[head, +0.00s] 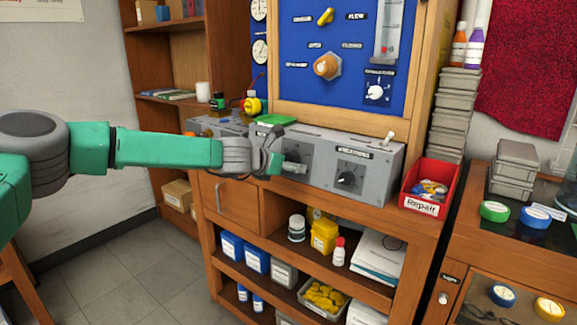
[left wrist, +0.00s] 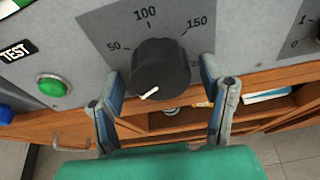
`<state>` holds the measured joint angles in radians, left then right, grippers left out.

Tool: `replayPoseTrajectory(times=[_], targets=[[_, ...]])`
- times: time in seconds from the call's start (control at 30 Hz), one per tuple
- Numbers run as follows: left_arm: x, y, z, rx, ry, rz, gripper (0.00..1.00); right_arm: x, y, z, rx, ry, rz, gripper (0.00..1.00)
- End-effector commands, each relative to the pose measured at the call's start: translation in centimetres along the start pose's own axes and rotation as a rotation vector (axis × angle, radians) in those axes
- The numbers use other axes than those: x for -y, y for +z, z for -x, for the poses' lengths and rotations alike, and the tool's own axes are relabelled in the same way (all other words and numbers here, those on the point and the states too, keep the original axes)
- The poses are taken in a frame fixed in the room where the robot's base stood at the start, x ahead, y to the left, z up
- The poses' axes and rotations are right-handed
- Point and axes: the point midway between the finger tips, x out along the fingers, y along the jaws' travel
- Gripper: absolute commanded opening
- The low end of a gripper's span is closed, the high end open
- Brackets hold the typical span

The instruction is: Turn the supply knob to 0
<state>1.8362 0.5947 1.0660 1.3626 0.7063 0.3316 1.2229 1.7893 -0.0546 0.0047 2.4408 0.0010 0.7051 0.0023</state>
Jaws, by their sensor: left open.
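A black round knob (left wrist: 162,67) with a white pointer line sits on a grey panel in the left wrist view. Its scale reads 50, 100 and 150, with a partly hidden number at right. The pointer points to the lower left; no 0 mark is visible on this dial. My left gripper (left wrist: 163,84) is open, with one finger on each side of the knob; contact cannot be told. In the head view, my left gripper (head: 272,158) is at the front of the grey control box and hides much of this knob. My right gripper is not in view.
A green button (left wrist: 53,86) beside a TEST label is left of the knob. Another black knob (head: 348,180) is on the box's right part. A red Repair bin (head: 420,205) stands right of the box. Shelves (head: 285,247) with bottles and boxes are below.

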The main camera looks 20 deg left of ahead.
Motion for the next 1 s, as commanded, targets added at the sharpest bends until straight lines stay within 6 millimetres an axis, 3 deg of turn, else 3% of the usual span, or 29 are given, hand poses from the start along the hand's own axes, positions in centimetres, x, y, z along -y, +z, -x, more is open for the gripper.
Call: replayPoseTrajectory(times=[0.27, 0.7, 1.0], targets=[[-0.2, 0.2, 1.9, 0.003, 0.001, 0.001, 0.65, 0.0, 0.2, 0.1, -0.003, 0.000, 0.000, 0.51], [-0.2, -0.1, 10.3, 0.001, 0.000, 0.002, 0.65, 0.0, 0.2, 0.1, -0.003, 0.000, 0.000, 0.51], [-0.2, -0.2, 11.8, -0.002, 0.000, 0.002, 0.65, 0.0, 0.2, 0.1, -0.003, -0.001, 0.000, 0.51]])
